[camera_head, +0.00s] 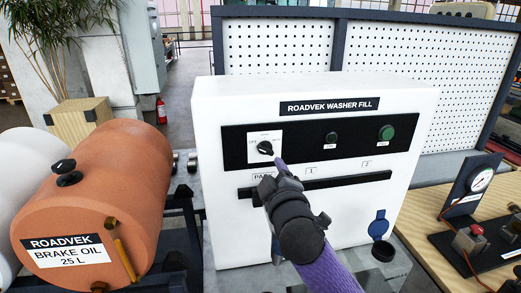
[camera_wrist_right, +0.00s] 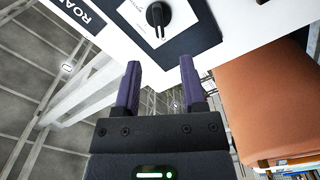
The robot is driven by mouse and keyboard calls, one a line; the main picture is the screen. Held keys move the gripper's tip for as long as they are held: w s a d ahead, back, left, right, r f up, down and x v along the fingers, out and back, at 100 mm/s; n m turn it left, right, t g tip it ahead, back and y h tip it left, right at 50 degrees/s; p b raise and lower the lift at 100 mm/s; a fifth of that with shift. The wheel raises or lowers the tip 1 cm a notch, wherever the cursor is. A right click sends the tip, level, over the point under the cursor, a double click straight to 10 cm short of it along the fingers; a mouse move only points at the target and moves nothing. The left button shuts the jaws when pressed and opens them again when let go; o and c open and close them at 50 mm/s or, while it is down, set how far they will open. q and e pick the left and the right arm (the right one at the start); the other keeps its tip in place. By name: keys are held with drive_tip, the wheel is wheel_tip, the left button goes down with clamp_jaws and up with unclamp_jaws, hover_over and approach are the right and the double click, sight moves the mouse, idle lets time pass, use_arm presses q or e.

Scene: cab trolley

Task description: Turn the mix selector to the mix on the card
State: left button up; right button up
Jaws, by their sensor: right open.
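The mix selector (camera_head: 265,148) is a black knob on a white plate, at the left of the black panel of the white ROADVEK WASHER FILL machine (camera_head: 225,108). In the right wrist view the selector (camera_wrist_right: 158,16) shows at the top, beyond the fingertips, with a white pointer line. My right gripper (camera_head: 279,163) is just below and right of the selector in the head view. A card with the mix cannot be made out. My left gripper is out of view.
A black button (camera_head: 331,138) and a green button (camera_head: 386,133) sit right of the selector. A black rail (camera_head: 345,182) runs below the panel. An orange brake oil drum (camera_head: 105,185) stands left. A gauge stand (camera_head: 470,190) is on the wooden bench at right.

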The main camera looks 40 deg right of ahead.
sight(265, 152)
drive_tip(key=x, duration=0.9)
drive_tip(key=shift+p, duration=0.3)
drive_tip(key=shift+a, duration=0.1)
clamp_jaws()
